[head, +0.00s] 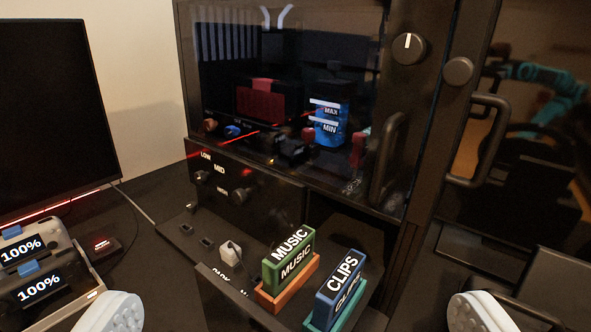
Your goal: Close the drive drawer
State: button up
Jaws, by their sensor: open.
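The drive drawer (226,296) is pulled out of the black cabinet, at the bottom centre of the head view. A dark gap (345,228) shows behind it under the cabinet's glass front. In the drawer stand a green block labelled MUSIC (288,256) in an orange holder and a blue block labelled CLIPS (340,288) in a teal holder. The drawer's lower part is cut off by the frame's edge. My gripper (295,314) is open, its two pale fingertips wide apart at the bottom left and bottom right, on either side of the drawer in the picture. Nothing is between them in grasp.
The cabinet (245,196) has knobs and a glass door with a handle (388,155). A second handle (487,140) sticks out at the right. A small panel with a white shifter (230,252) lies left of the drawer. A monitor (50,100) and two 100% devices (38,275) stand at left.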

aim_at(227, 309)
jog(key=k+j, duration=0.2)
jog(key=k, duration=0.2)
jog(key=k+j, duration=0.25)
jog(key=k, duration=0.15)
